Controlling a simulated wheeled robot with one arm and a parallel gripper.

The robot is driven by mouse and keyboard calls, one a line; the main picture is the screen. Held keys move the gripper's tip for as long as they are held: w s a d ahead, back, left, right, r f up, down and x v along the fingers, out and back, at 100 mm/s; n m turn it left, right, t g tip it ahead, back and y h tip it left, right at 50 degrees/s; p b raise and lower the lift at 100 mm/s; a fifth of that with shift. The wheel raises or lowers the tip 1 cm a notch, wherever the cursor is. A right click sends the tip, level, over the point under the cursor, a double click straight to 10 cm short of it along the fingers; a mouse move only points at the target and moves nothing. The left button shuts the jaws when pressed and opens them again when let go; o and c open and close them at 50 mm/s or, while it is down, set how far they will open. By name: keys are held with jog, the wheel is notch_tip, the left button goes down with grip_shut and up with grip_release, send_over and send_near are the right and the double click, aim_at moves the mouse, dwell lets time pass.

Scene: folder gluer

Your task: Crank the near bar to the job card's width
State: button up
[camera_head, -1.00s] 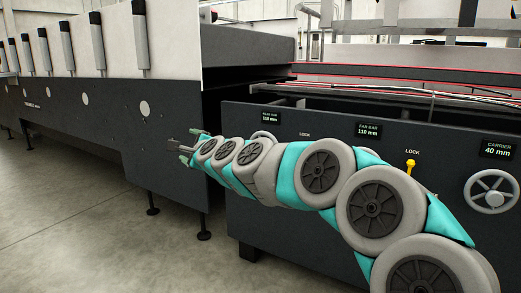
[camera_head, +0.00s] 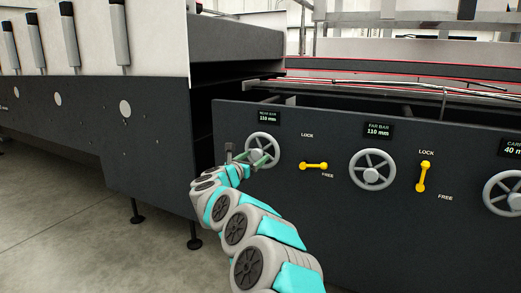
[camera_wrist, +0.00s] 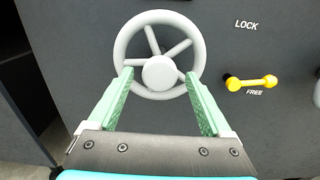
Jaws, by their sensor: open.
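The near bar handwheel (camera_head: 263,135) is grey and spoked, on the dark panel below the near bar display (camera_head: 267,116), which seems to read 110 mm. The wheel also shows in the wrist view (camera_wrist: 159,18). Its yellow lever (camera_head: 314,166) lies level beside FREE, as the wrist view also shows (camera_wrist: 252,84). My gripper (camera_head: 250,157) is in front of the wheel. In the wrist view its green fingers (camera_wrist: 159,75) are open, one on each side of the hub in the picture. I cannot tell whether they touch the wheel. No job card is in view.
The far bar wheel (camera_head: 373,171) stands to the right under its 110 mm display (camera_head: 377,131); its lever (camera_head: 424,177) is upright towards LOCK. The carrier wheel (camera_head: 503,194) is at the right edge. Grey floor (camera_head: 60,220) is open at the left.

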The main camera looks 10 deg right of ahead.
aim_at(263, 150)
jog(key=p+x, duration=0.3)
jog(key=shift+w+d+r, duration=0.1)
jog(key=shift+w+r, duration=0.1)
jog(key=shift+r, duration=0.1)
jog(key=shift+f+p+x, duration=0.25)
jog(key=shift+p+x, duration=0.85)
jog(key=shift+p, duration=0.1)
grip_shut()
